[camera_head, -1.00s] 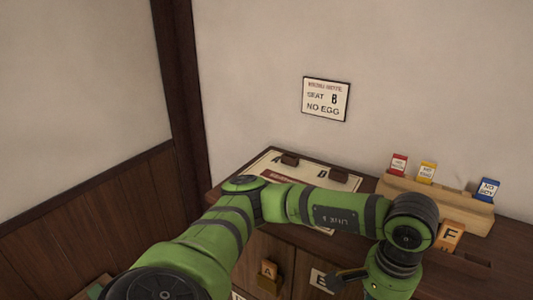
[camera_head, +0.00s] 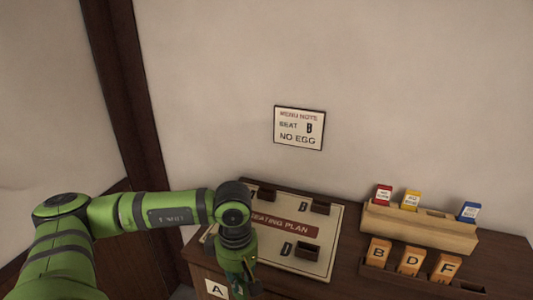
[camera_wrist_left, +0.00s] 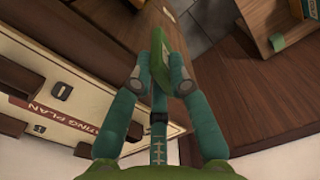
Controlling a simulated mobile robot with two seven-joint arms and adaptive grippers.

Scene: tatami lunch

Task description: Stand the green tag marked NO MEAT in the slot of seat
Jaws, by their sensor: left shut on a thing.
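The green tag (camera_wrist_left: 158,66) is between the fingertips of my left gripper (camera_wrist_left: 164,75) in the left wrist view, tilted; its writing cannot be read. In the head view the left gripper (camera_head: 242,282) points down at the front left of the cabinet, before the seating plan board (camera_head: 240,238), and the tag cannot be made out there. The board bears dark slot blocks: one by letter B (camera_head: 320,208), one by letter D (camera_head: 307,251), and one at the back left, its letter partly hidden by my arm. My right gripper is not in view.
A wooden rack (camera_head: 415,232) holds red, yellow and blue tags, with a gap between yellow and blue. A darker rack before it holds orange tags B, D and F. A wall note (camera_head: 299,128) reads SEAT B, NO EGG. Label A (camera_head: 215,289) is on the cabinet front.

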